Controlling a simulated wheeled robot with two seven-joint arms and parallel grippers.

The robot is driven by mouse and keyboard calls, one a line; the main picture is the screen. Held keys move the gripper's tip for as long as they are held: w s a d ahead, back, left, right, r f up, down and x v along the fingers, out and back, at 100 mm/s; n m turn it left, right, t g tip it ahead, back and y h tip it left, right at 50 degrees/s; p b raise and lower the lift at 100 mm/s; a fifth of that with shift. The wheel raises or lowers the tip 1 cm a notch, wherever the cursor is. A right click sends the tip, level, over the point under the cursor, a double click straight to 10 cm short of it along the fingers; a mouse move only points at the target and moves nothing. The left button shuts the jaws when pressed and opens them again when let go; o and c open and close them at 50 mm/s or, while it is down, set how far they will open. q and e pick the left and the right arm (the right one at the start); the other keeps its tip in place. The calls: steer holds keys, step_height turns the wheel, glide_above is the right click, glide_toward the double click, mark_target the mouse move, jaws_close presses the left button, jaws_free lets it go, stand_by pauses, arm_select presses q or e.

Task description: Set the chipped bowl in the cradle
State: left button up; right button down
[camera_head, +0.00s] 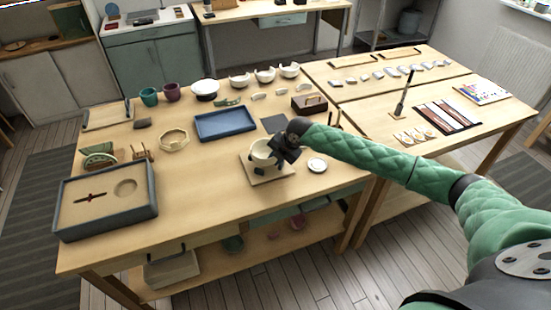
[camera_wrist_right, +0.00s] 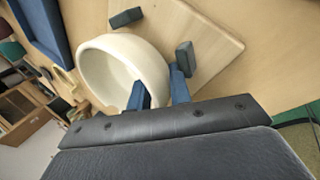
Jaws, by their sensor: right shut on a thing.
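The cream bowl (camera_head: 260,151) is over the cradle, a pale wooden board (camera_head: 250,168) with dark grey blocks, near the front of the table. My right gripper (camera_head: 284,157) is at the bowl's right side. In the right wrist view, its two blue fingers (camera_wrist_right: 160,88) are shut on the wall of the bowl (camera_wrist_right: 120,62), one inside and one outside. Two grey blocks of the cradle (camera_wrist_right: 212,35) show beside the bowl. I cannot tell whether the bowl touches the board. No chip is clearly visible. My left gripper is not in view.
A blue tray (camera_head: 226,124) lies behind the cradle and a small white dish (camera_head: 317,165) stands to its right. A grey-rimmed sand box (camera_head: 105,199) is at the front left. More bowls (camera_head: 265,75) stand along the back. The table left of the cradle is clear.

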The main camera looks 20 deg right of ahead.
steer(key=shift+s+f, duration=0.1)
steer(key=shift+f, duration=0.05)
steer(key=c, duration=1.2)
jaws_free()
steer(key=shift+c, duration=0.2)
steer(key=shift+o, duration=0.3)
steer(key=shift+a+f, duration=0.1)
steer(key=shift+f, duration=0.05)
steer(key=shift+s+f, duration=0.15)
steer(key=shift+c, duration=1.8)
